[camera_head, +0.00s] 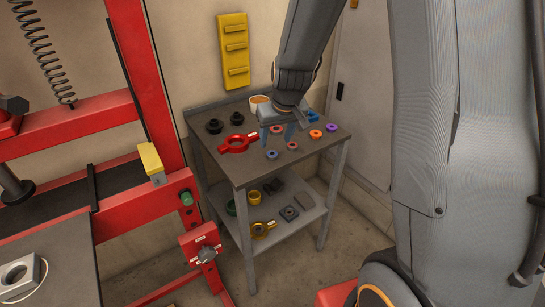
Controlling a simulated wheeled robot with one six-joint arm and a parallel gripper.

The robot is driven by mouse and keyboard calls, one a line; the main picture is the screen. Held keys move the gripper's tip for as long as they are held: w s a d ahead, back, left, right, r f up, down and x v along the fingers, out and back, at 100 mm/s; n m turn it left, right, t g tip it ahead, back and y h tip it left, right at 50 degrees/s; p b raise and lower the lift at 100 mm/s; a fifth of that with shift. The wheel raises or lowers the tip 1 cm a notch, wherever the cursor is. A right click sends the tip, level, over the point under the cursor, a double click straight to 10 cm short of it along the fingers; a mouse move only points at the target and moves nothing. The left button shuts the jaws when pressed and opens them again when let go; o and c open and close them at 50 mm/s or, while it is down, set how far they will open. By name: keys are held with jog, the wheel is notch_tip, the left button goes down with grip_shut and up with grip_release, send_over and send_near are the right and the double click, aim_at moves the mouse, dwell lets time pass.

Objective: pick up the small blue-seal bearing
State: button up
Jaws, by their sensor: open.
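A small blue ring, which looks like the blue-seal bearing (271,155), lies near the front edge of the tabletop of a grey metal stand. A larger blue piece (312,117) sits farther back, partly hidden by my gripper. My gripper (277,138) points down over the table, with its two blue-grey fingers apart. It is open and empty, and the small blue ring shows just below and in front of the fingers. How high the fingertips are above the table is hard to tell.
Small red rings (292,146), an orange ring (315,134) and a purple ring (331,128) lie close by. A red press frame (150,100) stands at left.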

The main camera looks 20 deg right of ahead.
aim_at(272, 153)
jog(key=shift+x, duration=3.6)
jog(key=shift+s, duration=0.1)
jog(key=c, duration=1.2)
